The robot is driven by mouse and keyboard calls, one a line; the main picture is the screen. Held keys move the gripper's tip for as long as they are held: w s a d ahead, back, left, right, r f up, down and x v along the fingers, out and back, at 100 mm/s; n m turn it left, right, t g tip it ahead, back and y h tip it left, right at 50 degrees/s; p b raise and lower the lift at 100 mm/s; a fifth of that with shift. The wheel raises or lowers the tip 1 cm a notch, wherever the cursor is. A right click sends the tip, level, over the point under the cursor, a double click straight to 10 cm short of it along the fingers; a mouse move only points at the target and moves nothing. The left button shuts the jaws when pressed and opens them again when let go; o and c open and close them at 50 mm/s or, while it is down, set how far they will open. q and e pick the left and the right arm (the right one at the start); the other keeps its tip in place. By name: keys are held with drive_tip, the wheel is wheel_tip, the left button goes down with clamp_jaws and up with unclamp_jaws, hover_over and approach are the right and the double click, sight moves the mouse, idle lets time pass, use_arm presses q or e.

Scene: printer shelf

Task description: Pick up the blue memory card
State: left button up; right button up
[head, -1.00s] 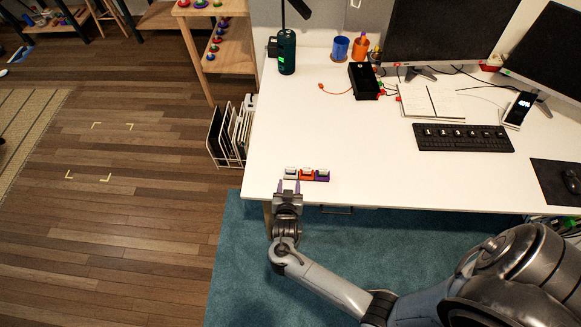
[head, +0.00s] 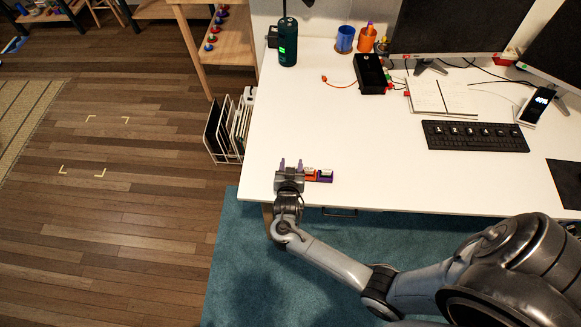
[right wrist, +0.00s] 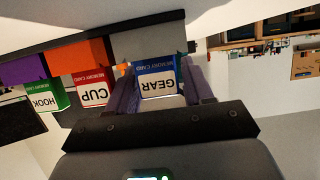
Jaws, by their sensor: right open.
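The blue memory card (right wrist: 157,84) reads GEAR, upside down in the right wrist view, and sits at a grey holder block (right wrist: 150,45). My right gripper (head: 291,164) is at the front edge of the white desk. It is open, with one finger on each side of the blue card in the right wrist view (right wrist: 160,92). I cannot tell whether the fingers touch the card. In the head view the gripper hides the blue card and its grey holder. My left gripper is not in view.
Beside the blue card are a red card (right wrist: 91,90) reading CUP and a green card (right wrist: 44,100) reading HOOK. Their holders are orange (head: 310,177) and purple (head: 325,177). The desk (head: 400,180) is clear around them. A keyboard (head: 475,136) lies farther right.

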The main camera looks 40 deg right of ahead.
drive_tip(key=shift+w+d+f, duration=0.2)
drive_tip(key=shift+w+d, duration=0.15)
drive_tip(key=shift+d, duration=0.05)
drive_tip(key=shift+s+a, duration=0.15)
drive_tip(key=shift+a, duration=0.05)
drive_tip(key=c, duration=0.7)
wheel_tip(320, 180, up, 14)
drive_tip(key=p, duration=0.6)
drive_tip(key=shift+f, duration=0.25)
drive_tip(key=shift+f, duration=0.15)
